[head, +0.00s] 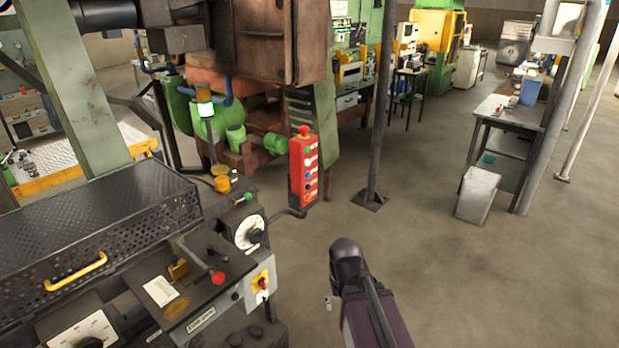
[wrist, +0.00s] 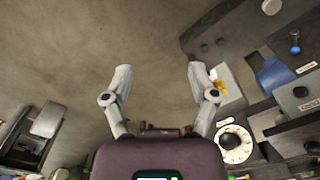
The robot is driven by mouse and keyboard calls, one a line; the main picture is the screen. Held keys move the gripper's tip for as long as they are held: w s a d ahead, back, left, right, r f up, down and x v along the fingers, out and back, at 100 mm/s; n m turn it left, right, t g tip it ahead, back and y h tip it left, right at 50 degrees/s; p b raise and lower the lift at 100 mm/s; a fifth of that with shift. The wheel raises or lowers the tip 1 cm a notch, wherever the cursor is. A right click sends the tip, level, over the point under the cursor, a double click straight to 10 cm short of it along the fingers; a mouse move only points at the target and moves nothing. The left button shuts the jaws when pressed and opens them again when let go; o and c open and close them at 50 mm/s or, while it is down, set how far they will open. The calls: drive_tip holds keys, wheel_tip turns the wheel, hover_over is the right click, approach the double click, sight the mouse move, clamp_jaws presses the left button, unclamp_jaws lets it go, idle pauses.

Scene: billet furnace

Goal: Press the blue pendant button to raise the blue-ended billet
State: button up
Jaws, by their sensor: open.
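I cannot make out the blue-ended billet in either view.
A control console (head: 205,275) with dials, a red-knobbed lever and a yellow switch plate stands at lower left, beside a perforated guard (head: 90,225). A dark post (head: 380,120) stands right of the pendant. A grey bin (head: 478,193) is farther right. Floor at lower right is clear.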

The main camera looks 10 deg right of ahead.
clamp_jaws()
idle(1.1)
